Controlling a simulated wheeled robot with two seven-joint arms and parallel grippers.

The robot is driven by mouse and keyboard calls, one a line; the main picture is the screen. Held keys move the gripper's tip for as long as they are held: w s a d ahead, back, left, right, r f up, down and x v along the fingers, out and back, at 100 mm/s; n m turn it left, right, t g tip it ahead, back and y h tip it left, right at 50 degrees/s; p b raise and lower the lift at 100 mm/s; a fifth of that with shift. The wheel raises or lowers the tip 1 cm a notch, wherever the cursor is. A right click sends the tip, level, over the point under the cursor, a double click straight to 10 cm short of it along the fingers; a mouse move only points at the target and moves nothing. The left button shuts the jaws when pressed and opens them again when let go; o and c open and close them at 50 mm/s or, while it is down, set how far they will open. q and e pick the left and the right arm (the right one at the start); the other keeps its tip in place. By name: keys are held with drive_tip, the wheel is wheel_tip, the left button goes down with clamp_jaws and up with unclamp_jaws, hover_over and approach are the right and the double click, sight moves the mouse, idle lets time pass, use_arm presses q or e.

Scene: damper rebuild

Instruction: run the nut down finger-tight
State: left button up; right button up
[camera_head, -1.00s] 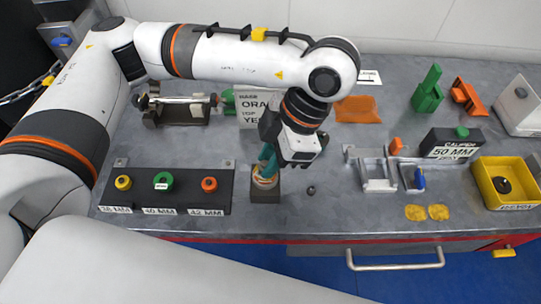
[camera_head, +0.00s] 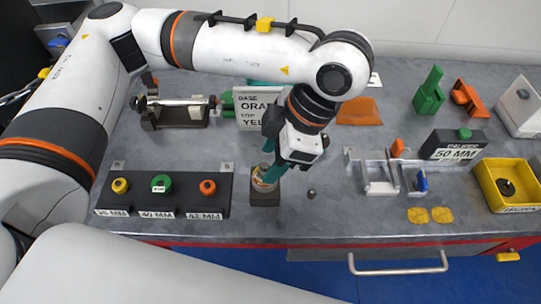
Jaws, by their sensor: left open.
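My left gripper (camera_head: 267,174) points down at the dark block (camera_head: 265,199) at the front middle of the bench. Its teal fingers are open around or just beside the top of a small part with an orange and pale band (camera_head: 262,184), which stands in that block. The fingers cover much of this part, and I cannot tell whether they touch it. I cannot make out a nut on it. A small dark round piece (camera_head: 311,193) lies on the bench just right of the block; I cannot tell what it is. My right gripper is not in view.
A dark rack (camera_head: 165,193) with yellow, green and orange rings stands to the left. A lettered sign (camera_head: 251,108) stands behind the gripper.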

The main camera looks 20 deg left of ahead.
use_arm(q)
drive_tip(key=v, duration=1)
drive_tip(key=shift+d+r, duration=0.15)
drive_tip(key=shift+r, duration=0.2)
